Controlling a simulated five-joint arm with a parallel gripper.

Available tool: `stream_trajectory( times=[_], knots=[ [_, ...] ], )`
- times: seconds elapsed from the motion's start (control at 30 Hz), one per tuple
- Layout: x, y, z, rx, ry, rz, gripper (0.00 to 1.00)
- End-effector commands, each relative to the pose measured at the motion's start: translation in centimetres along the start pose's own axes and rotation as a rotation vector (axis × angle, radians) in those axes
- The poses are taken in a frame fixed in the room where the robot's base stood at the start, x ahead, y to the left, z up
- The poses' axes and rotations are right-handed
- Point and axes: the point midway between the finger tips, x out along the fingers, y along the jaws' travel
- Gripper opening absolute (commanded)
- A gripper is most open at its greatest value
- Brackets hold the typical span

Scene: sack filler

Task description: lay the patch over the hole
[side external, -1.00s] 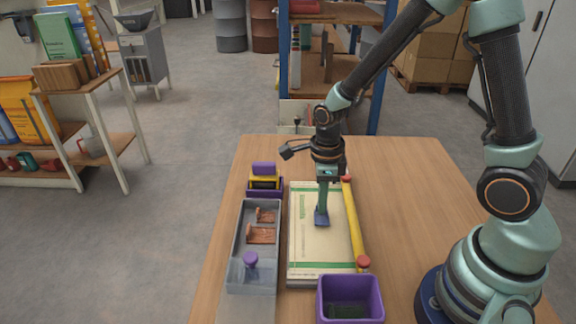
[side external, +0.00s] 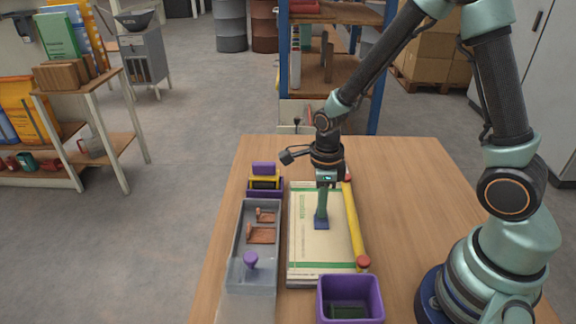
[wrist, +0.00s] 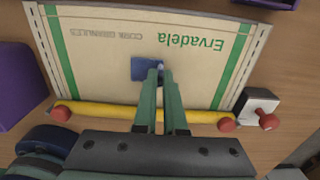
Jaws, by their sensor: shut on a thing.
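A cream sack (side external: 306,250) with green bands and printed lettering lies flat on the table; it also shows in the wrist view (wrist: 100,75). My gripper (side external: 321,218) points down over the middle of the sack. It is shut on a small dark blue patch (side external: 317,226), which also shows at the fingertips in the wrist view (wrist: 142,70). The patch is at or just above the sack's surface; I cannot tell if it touches. No hole is visible on the bare parts of the sack.
A yellow bar (side external: 354,228) with red ends runs along the sack's right side. A grey tray (side external: 240,235) with brown pieces and a purple knob stands left. A purple bin (side external: 350,302) stands in front, and a yellow and purple holder (side external: 265,182) behind.

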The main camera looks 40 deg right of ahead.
Motion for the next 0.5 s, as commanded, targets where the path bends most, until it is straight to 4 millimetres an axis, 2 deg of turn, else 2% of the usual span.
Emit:
stream_trajectory(
  times=[0.13, 0.2, 0.23, 0.5],
  knots=[
    [-0.01, -0.01, 0.01, 0.000, 0.000, 0.000, 0.00],
    [-0.02, -0.01, 0.01, 0.000, 0.000, 0.000, 0.31],
    [-0.02, -0.01, 0.02, 0.000, -0.001, -0.001, 0.43],
    [-0.03, -0.01, 0.01, 0.000, -0.001, 0.000, 0.43]
  ],
)
